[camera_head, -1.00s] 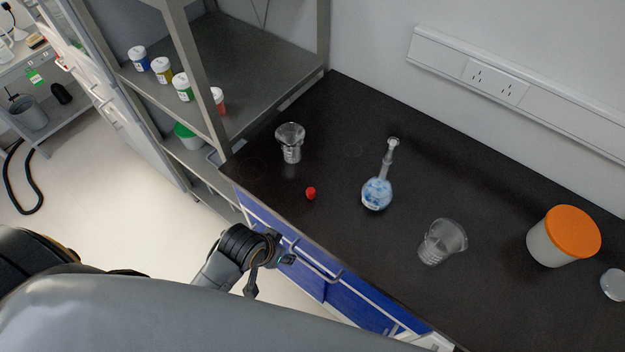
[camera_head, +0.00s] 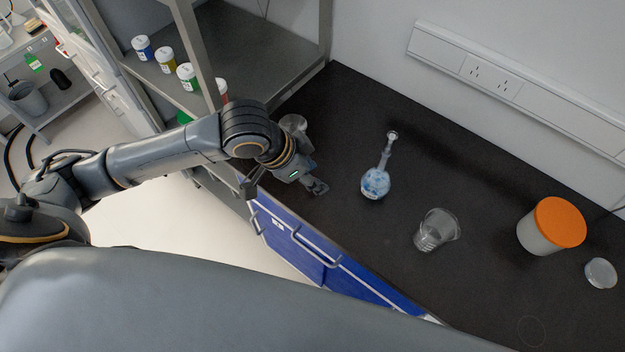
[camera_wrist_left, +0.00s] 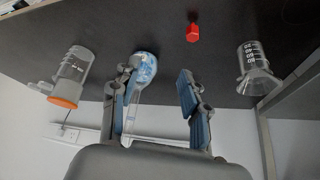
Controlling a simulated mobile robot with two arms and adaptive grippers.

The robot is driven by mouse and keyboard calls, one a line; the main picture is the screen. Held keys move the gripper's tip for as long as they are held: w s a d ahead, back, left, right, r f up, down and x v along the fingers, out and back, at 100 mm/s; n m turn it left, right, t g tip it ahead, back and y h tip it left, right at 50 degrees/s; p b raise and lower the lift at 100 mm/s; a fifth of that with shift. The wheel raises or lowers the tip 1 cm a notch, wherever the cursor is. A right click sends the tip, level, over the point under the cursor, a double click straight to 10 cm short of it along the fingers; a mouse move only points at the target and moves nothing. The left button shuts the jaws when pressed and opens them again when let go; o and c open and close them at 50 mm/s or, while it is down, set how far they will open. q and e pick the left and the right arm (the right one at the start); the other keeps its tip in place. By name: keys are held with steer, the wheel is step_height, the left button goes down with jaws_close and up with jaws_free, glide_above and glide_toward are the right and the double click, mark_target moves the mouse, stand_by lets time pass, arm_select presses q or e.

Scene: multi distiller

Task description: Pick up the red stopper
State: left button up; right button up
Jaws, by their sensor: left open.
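The red stopper (camera_wrist_left: 193,33) stands on the black bench top in the left wrist view, beyond the fingertips and nearer the right finger. In the head view it is hidden by my left arm and gripper. My left gripper (camera_head: 318,188) is over the bench near its front edge, left of the flask. In the left wrist view the left gripper (camera_wrist_left: 157,85) shows open, with a wide gap and nothing held. The round flask with blue contents (camera_head: 376,184) stands on the bench and shows behind the left finger in the wrist view (camera_wrist_left: 145,68). My right gripper is not seen.
A glass beaker (camera_head: 293,123) is partly hidden behind my left wrist. Another beaker (camera_head: 437,230) and an orange-lidded tub (camera_head: 555,225) stand to the right. A shelf post (camera_head: 195,55) and shelf with small bottles rise at the left. Bench between flask and beaker is clear.

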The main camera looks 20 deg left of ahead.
arm_select(q)
steer(key=w+a+y, duration=0.1)
steer(key=w+a, duration=0.1)
steer(key=a, duration=0.3)
steer(key=shift+n+g, duration=0.3)
steer(key=shift+n, duration=0.1)
steer(key=x, duration=0.4)
steer(key=p+x, duration=0.1)
steer(key=x, duration=0.1)
steer(key=shift+d+f, duration=0.15)
steer(key=shift+d, duration=0.25)
steer(key=shift+w+d+f, duration=0.1)
steer(key=shift+f, duration=0.35)
steer(key=shift+f+p, duration=0.4)
steer(key=p+x, duration=0.1)
steer(key=x, duration=0.3)
steer(key=shift+f, duration=0.25)
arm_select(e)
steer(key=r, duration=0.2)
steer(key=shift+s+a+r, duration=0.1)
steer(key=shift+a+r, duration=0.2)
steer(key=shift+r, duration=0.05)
arm_select(q)
steer(key=shift+c, duration=0.5)
steer(key=c, duration=0.7)
